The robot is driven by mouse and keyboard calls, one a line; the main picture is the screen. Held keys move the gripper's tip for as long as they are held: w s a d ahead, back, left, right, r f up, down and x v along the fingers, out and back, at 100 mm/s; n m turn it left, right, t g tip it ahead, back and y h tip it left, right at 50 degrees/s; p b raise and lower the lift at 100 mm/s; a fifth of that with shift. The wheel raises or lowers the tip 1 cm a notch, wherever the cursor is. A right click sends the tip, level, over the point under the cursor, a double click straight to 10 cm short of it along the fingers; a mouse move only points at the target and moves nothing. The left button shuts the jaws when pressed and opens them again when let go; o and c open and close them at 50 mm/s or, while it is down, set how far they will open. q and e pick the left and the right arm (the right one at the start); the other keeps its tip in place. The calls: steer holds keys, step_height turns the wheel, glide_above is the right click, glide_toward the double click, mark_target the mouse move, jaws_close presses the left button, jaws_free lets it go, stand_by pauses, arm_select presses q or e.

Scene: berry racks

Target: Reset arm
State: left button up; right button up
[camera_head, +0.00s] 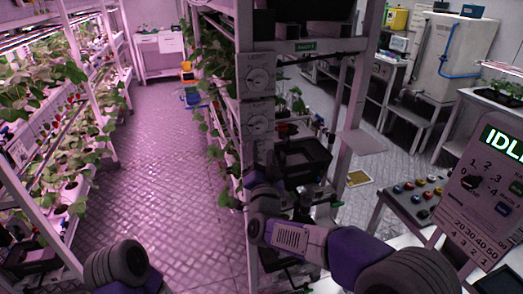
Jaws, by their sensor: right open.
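My right arm reaches in from the bottom right to the rack post in the middle of the view. My right gripper (318,212) is small and dark beside the post, below a black tray (303,158). It is open, and I see nothing held in it. Its fingers are hard to make out against the dark parts around it. Of my left arm, only a dark rounded link shows at the bottom left; the left gripper is out of view.
The white rack post (257,100) with two dials stands close to my right arm. A control panel (485,175) reading "IDL" and a button table (412,200) stand at right. Plant racks (75,150) line the left.

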steer(key=s+d+f+n+g, duration=0.1)
steer(key=s+d+f+g, duration=0.15)
steer(key=f, duration=0.95)
steer(key=s+d+f+n+g+y, duration=0.15)
steer(key=f+g, duration=0.25)
steer(key=f, duration=0.8)
steer(key=s+d+f+n+g+h, duration=0.1)
steer(key=s+d+f+g, duration=0.2)
steer(key=f, duration=0.9)
steer(key=s+d+f+g+y, duration=0.1)
steer(key=s+f+g, duration=0.4)
steer(key=s+f, duration=0.4)
steer(key=s+d+f+g+y, duration=0.1)
steer(key=s+f+g, duration=0.5)
steer(key=s, duration=1.1)
step_height(320, 180, down, 3)
steer(key=shift+d+r+n, duration=0.1)
steer(key=shift+d+n, duration=0.25)
